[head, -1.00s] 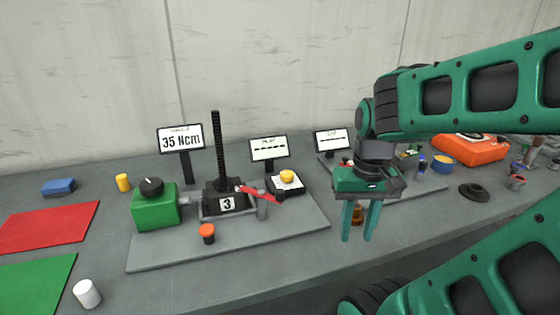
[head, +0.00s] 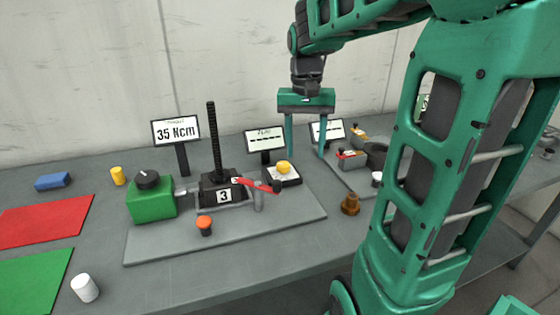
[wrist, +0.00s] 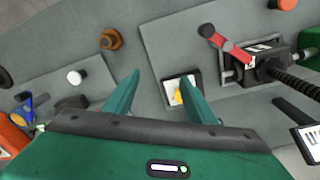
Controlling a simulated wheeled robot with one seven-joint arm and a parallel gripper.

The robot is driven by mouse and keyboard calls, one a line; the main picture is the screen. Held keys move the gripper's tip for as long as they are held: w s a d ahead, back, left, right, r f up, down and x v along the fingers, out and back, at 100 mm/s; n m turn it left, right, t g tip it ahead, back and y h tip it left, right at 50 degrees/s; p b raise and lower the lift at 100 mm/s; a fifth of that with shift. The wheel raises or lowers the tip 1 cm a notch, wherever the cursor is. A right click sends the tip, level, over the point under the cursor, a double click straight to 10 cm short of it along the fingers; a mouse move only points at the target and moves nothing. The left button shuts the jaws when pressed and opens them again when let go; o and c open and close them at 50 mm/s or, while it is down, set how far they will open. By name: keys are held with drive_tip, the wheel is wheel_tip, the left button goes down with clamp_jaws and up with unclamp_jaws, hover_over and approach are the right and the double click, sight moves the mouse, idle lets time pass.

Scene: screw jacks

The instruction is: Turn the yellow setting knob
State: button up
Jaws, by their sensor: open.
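A yellow round knob (head: 284,167) sits on a small black box with a white top, on the grey plate right of the jack. The wrist view shows this knob (wrist: 178,98) partly hidden behind the right-hand finger. My gripper (head: 306,153) points down, its fingers apart and empty. In the head view it is above and slightly right of the knob. In the wrist view the gripper (wrist: 160,78) has the knob near the right-hand finger, not centred between the fingers. I see no contact with the knob.
The jack (head: 222,190) with its tall black screw and red handle (head: 262,186) stands left of the knob. A display (head: 265,142) stands behind the knob. A brown knob-shaped piece (head: 350,205) is to the right. Bare table lies in front of the plate.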

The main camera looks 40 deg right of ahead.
drive_tip(key=r, duration=0.2)
hover_over(283, 164)
drive_tip(key=shift+m+y, duration=0.3)
drive_tip(key=shift+m, duration=0.1)
wheel_tip(283, 164, down, 11)
drive_tip(key=shift+f, duration=0.1)
drive_tip(key=c, duration=1)
